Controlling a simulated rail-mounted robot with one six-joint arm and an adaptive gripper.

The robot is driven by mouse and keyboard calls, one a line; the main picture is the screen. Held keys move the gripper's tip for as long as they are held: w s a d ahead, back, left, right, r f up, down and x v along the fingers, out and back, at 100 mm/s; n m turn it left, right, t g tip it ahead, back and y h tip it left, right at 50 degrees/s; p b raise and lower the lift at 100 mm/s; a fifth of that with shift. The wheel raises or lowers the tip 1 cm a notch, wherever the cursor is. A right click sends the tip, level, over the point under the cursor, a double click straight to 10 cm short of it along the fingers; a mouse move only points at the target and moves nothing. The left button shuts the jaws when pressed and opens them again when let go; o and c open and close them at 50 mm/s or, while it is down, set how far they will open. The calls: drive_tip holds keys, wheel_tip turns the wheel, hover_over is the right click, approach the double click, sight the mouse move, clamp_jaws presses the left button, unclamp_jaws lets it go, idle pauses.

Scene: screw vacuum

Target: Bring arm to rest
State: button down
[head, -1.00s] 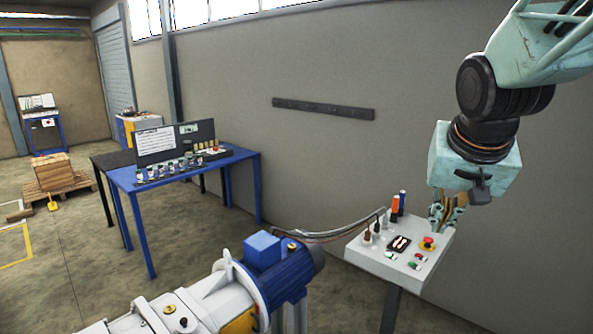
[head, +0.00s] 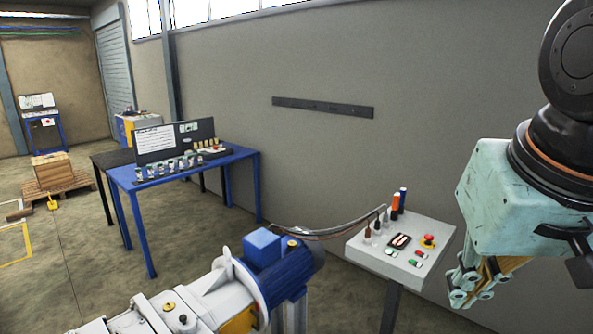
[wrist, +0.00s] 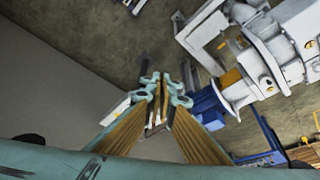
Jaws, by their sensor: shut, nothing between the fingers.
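My gripper (head: 468,293) hangs at the right edge of the head view, below its pale teal wrist block, to the right of the control box. In the wrist view its two fingers (wrist: 163,84) converge with their tips close together and nothing between them. The control box (head: 374,260) is a white sloped panel with a red stop button, small buttons and several upright tools at its back left. My gripper is apart from it in the head view.
The white pump with a blue motor (head: 292,275) fills the lower middle. A blue table (head: 236,158) with a display board and small parts stands at the left by the wall. A pallet with a box (head: 52,168) is far left. Open floor lies between.

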drive_tip(key=s+a+f+n, duration=0.1)
drive_tip(key=s+a+f, duration=0.1)
drive_tip(key=s, duration=0.7)
drive_tip(key=shift+a+g+y, duration=0.25)
drive_tip(key=shift+g+y, duration=0.05)
